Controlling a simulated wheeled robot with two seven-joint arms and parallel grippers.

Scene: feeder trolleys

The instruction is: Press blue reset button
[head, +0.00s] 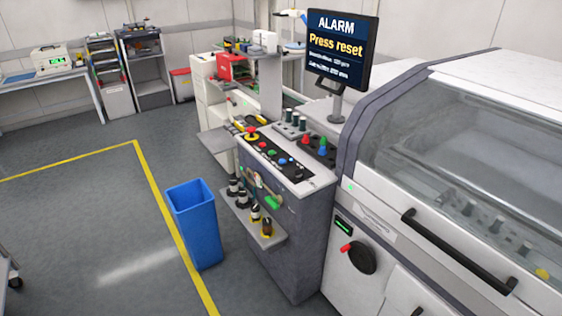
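A small blue button (284,161) sits on the dark sloped strip of the control console (310,187), in a row with red and green buttons. A red emergency-stop style knob on yellow (252,136) is at the far left end of that strip. A monitor (341,48) above the console reads "ALARM" and "Press reset", with smaller lines too blurred to read. Neither of my grippers is in view.
A blue bin (194,224) stands on the floor left of the console. A shelf (256,225) with several dark-and-white tool holders juts from the console's left side. A large white machine (455,215) adjoins on the right. Open floor lies left of the yellow line (165,208).

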